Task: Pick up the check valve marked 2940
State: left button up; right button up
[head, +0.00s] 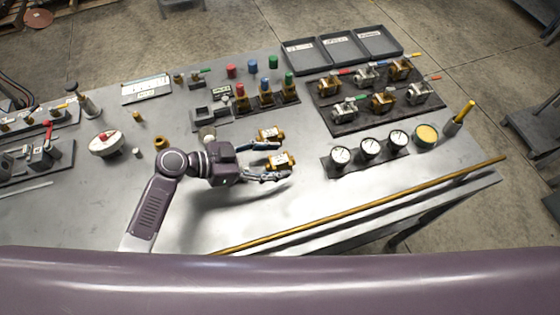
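Two brass check valves with white labels lie at the middle of the metal table. One valve (270,134) is just beyond the far finger of my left gripper (282,160). The other valve (283,159) is between the fingers, near their tips. The fingers are spread wide, one on each side of this nearer valve, and I see no clear grip on it. The label markings are too small to read, so I cannot tell which valve is 2940. My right gripper is not in view.
Pressure gauges (369,149) stand right of the gripper, with a rack of valves (382,92) behind them. Colored-top fittings (265,97) stand beyond the valves. A brass rod (350,210) runs along the front edge. The table front left of the rod is clear.

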pick_arm(q)
grip_shut()
jog(key=shift+w+r, duration=0.1)
jog(key=shift+r, duration=0.05)
